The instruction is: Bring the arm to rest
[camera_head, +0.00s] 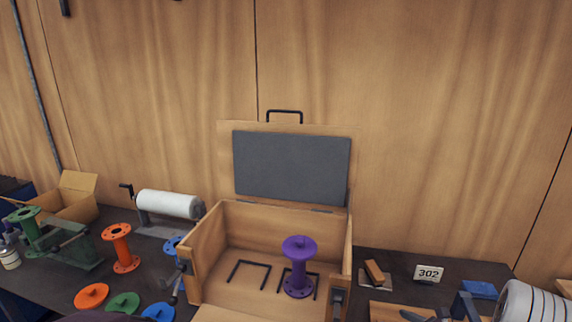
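A purple flanged pipe (298,268) stands upright inside an open wooden box (208,246), toward the right of its floor. A black bracket (247,266) lies beside it on the left, and another is partly hidden behind the pipe. The box lid (226,160) is raised at the back, with a dark grey inner panel (291,167) and a black handle. No gripper touches the pipe. I can make out neither my left nor my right gripper in this view.
An orange flanged pipe (121,249) and a green one (28,230) stand at left. Orange (91,296), green (122,303) and blue (158,312) discs lie in front.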

